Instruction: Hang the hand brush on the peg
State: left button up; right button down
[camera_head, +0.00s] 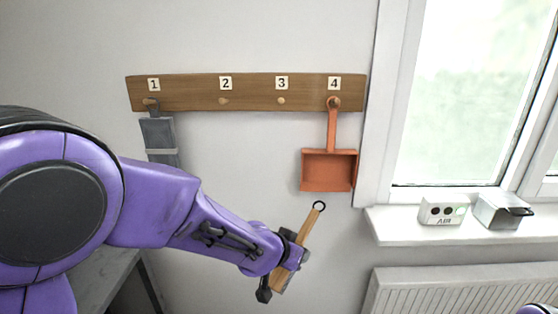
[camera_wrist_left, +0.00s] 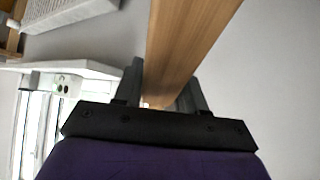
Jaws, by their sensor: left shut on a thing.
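The hand brush (camera_head: 309,228) has a wooden handle with a dark ring at its upper end. My left gripper (camera_head: 291,252) is shut on the handle and holds it tilted, ring up, below the peg board. The handle also fills the upper middle of the left wrist view (camera_wrist_left: 185,45), between the two fingers (camera_wrist_left: 160,95). The bristles cannot be made out. The wooden peg board (camera_head: 252,93) is on the wall with pegs numbered 1 to 4. Peg 2 (camera_head: 223,101) and peg 3 (camera_head: 281,101) are bare. My right gripper is not in view.
A grey item (camera_head: 159,135) hangs on peg 1, partly hidden by my left arm. An orange dustpan (camera_head: 328,170) hangs on peg 4, above and right of the brush. A white box (camera_head: 442,210) and a metal container (camera_head: 499,212) stand on the windowsill above a radiator (camera_head: 460,290).

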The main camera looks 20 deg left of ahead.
aim_at(304, 235)
pick_arm(q)
jog(key=r, duration=0.1)
jog(key=w+r+t+h, duration=0.1)
jog(key=w+d+r+t, duration=0.1)
jog(key=shift+d+r+m, duration=0.1)
jog(key=shift+r+m, duration=0.2)
jog(key=shift+r, duration=0.1)
jog(key=w+a+r+n+t+y, duration=0.2)
jog(key=a+r+t, duration=0.1)
jog(key=r+t, duration=0.4)
jog(key=w+a+r+n+t+y, duration=0.25)
jog(key=r+t, duration=0.25)
jog(key=r, duration=0.4)
jog(key=shift+m+h, duration=0.25)
jog(key=shift+w+a+f+p, duration=0.2)
jog(key=shift+w+a, duration=0.45)
jog(key=shift+w, duration=0.95)
jog(key=shift+w+a+f+p, duration=0.1)
jog(key=shift+w+a+f, duration=0.45)
jog(key=shift+w, duration=1.1)
jog(key=shift+w+a+f+p, duration=0.15)
jog(key=shift+w+a, duration=0.65)
jog(key=shift+w, duration=0.8)
jog(key=shift+r, duration=0.15)
jog(key=o, duration=1.2)
jog(key=shift+c, duration=0.2)
